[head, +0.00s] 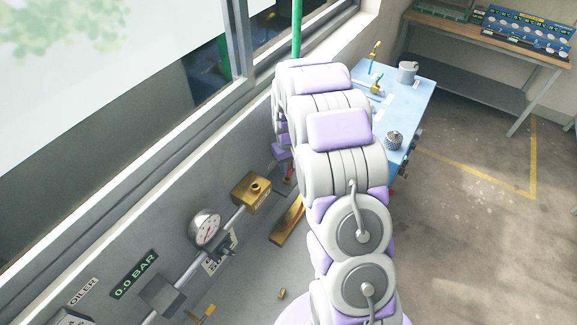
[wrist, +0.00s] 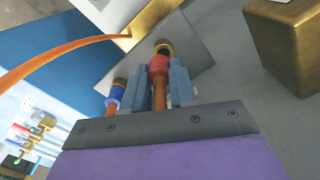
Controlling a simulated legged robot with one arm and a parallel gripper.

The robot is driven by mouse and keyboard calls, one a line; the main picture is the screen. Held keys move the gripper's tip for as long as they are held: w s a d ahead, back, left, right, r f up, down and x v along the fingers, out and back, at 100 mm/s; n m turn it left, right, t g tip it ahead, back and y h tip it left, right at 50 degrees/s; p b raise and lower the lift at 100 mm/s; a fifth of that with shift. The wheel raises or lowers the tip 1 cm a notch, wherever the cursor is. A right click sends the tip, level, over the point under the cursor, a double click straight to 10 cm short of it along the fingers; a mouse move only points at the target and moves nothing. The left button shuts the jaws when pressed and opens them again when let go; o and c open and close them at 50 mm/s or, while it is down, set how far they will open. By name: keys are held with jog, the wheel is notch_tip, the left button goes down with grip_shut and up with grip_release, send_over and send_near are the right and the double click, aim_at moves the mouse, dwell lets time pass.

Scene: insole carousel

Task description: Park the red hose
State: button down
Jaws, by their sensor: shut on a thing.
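The red hose (wrist: 159,66) shows in the wrist view as an orange hose end with a red collar and a dark, brass-ringed tip. My gripper (wrist: 160,80) is shut on it, with one grey-blue finger on each side. Its tip lies in front of a grey plate (wrist: 190,50); I cannot tell if they touch. A second hose end with a blue collar (wrist: 117,92) is just left of the fingers.
A brass block (wrist: 288,35) is at the upper right of the wrist view. An orange hose (wrist: 60,58) arcs across the left. In the head view, a pressure gauge (head: 205,227) and brass block (head: 252,192) line the wall, with a blue table (head: 412,95) beyond my arm.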

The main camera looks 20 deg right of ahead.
jog(key=shift+a, duration=0.3)
jog(key=shift+f+b, duration=0.65)
jog(key=shift+f, duration=0.55)
dwell(1.7)
jog(key=c, duration=0.8)
grip_release()
jog(key=shift+r, duration=0.1)
notch_tip(320, 180, up, 17)
jog(key=shift+w+r+b, duration=0.1)
jog(key=shift+b, duration=0.35)
